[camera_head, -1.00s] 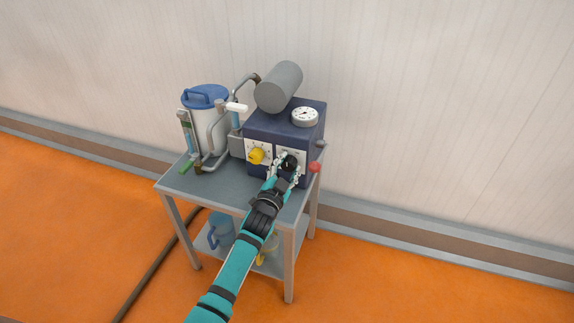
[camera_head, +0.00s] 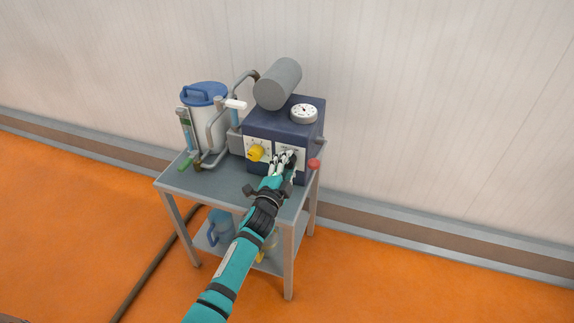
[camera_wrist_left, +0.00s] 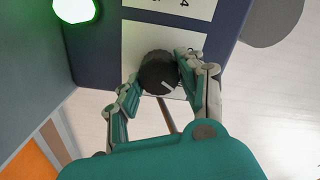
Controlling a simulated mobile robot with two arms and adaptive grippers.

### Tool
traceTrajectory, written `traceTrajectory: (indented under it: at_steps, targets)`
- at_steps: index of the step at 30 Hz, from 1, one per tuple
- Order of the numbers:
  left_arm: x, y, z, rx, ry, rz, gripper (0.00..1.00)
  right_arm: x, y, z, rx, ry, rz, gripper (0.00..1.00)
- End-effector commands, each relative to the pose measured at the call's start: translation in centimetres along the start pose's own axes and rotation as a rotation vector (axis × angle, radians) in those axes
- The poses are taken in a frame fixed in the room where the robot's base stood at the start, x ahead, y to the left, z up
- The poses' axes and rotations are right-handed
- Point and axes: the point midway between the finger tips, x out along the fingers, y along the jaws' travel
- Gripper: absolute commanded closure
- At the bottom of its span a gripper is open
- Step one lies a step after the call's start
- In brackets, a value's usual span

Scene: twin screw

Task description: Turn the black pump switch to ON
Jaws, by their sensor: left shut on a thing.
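The black pump switch (camera_wrist_left: 157,72) is a round knob with a white pointer mark, on a white plate of the dark blue pump box (camera_head: 284,126). In the left wrist view its mark points to the lower right. My left gripper (camera_wrist_left: 160,84) has a finger on each side of the knob and is shut on it. In the head view my left gripper (camera_head: 285,160) reaches the front of the box and hides most of the knob. The ON lettering cannot be read. My right gripper is not in view.
A yellow knob (camera_head: 256,153) sits just left of my gripper, and a red knob (camera_head: 314,164) to its right. A green lamp (camera_wrist_left: 75,8) glows in the wrist view. A blue-lidded canister (camera_head: 205,95) and pipes stand left on the grey cart (camera_head: 185,181).

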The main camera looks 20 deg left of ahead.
Motion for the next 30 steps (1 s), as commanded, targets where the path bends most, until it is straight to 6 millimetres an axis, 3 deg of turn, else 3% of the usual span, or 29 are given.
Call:
traceTrajectory:
  at_steps: [11, 12, 17, 26, 30]
  targets:
    - [0.0, 0.1, 0.0, 0.009, 0.0, 0.002, 0.93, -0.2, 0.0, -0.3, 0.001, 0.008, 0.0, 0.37]
    - [0.0, 0.1, 0.0, 0.009, 0.0, 0.002, 0.58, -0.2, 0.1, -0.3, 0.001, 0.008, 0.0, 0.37]
    - [0.0, 0.1, 0.0, 0.008, 0.0, 0.002, 0.37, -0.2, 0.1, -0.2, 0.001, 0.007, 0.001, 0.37]
    - [-0.2, 0.1, 0.0, 0.006, 0.0, 0.001, 0.37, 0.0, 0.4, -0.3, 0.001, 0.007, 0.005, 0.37]
    - [-1.5, 0.1, 0.1, 0.007, 0.0, 0.001, 0.37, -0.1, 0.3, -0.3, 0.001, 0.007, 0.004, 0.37]
